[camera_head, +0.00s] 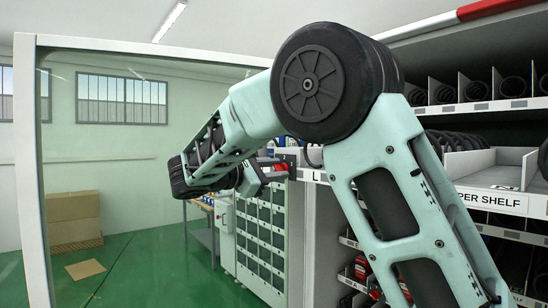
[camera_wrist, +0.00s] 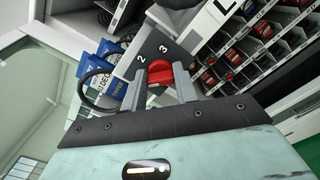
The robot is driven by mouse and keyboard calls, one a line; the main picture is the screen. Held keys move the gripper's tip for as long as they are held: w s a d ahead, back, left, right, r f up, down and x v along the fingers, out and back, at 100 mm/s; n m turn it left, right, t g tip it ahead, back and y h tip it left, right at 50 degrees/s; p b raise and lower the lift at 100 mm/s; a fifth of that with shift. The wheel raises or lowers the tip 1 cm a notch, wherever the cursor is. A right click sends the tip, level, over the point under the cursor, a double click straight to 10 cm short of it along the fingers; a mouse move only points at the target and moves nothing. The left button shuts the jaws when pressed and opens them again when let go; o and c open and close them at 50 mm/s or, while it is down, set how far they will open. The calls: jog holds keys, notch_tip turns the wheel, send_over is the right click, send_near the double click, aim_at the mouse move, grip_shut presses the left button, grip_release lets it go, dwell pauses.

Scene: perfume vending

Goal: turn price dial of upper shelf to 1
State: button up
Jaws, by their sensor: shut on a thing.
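The price dial has a red knob (camera_wrist: 159,86) on a dark plate (camera_wrist: 152,48). In the wrist view the white numbers 2 and 3 show on the plate beyond the knob; a 1 is not visible. My gripper (camera_wrist: 160,70) is closed around the red knob, with one grey finger on each side. In the head view my gripper (camera_head: 265,172) is at the left end of the shelf unit, with red showing beside it. The UPPER SHELF label (camera_head: 492,201) is partly hidden by my arm.
The upper shelf holds dark round items (camera_head: 473,91) in bays at the right. A grey cabinet with a grid of compartments (camera_head: 262,232) stands below and behind my gripper. Blue boxes (camera_wrist: 112,82) are close beside the dial. Cardboard boxes (camera_head: 73,218) stand far left, with open green floor (camera_head: 145,272) nearby.

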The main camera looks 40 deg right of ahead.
jog(key=shift+n+p, duration=1.05)
jog(key=shift+n, duration=0.05)
jog(key=o, duration=1)
jog(key=shift+c, duration=0.2)
jog(key=a+b, duration=0.6)
jog(key=a, duration=1.1)
jog(key=shift+s+a, duration=0.2)
jog(key=shift+s, duration=0.05)
